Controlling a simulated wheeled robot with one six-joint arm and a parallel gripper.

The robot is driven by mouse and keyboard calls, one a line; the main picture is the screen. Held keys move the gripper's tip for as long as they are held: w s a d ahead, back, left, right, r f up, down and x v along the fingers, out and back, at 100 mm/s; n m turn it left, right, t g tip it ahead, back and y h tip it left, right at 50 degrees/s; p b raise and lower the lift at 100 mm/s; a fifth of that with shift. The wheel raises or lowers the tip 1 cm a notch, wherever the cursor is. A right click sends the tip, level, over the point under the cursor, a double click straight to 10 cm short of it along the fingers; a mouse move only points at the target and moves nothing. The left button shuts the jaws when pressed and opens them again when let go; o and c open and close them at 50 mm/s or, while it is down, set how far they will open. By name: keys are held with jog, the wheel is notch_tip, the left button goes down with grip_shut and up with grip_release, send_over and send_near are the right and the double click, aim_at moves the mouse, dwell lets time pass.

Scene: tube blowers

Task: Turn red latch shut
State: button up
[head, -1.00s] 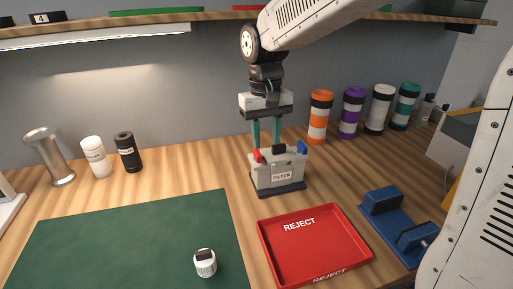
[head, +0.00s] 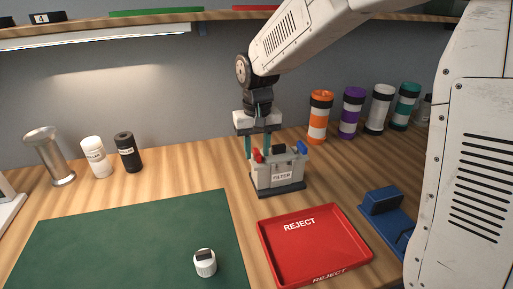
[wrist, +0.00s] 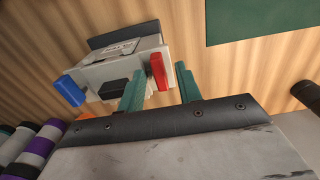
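The grey filter box (head: 280,172), labelled FILTER, stands upright on the bench on a dark base. Its red latch (head: 258,156) is at the top left and its blue latch (head: 301,147) at the top right. My gripper (head: 258,150) points down at the box's left end. In the wrist view the red latch (wrist: 158,72) lies between the two teal fingers of my gripper (wrist: 158,88), which are apart. Whether a finger touches the latch cannot be told. The blue latch (wrist: 70,90) sticks out at the other end.
A red REJECT tray (head: 265,245) lies in front of the box. Several striped canisters, including an orange one (head: 319,117), stand behind right. A blue fixture (head: 383,208) is at right.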

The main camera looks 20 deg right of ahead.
grip_shut()
jog(key=shift+n, duration=0.3)
jog(key=n, duration=0.3)
jog(key=shift+d+n, duration=0.2)
jog(key=shift+n, duration=0.1)
jog(key=n, duration=0.4)
jog(key=shift+w+d+n, duration=0.15)
jog(key=shift+d+n, duration=0.05)
jog(key=shift+n, duration=0.1)
jog(key=n, duration=0.4)
jog(key=shift+w+d, duration=0.1)
jog(key=shift+w, duration=0.1)
jog(key=n, duration=0.5)
jog(key=shift+w, duration=0.2)
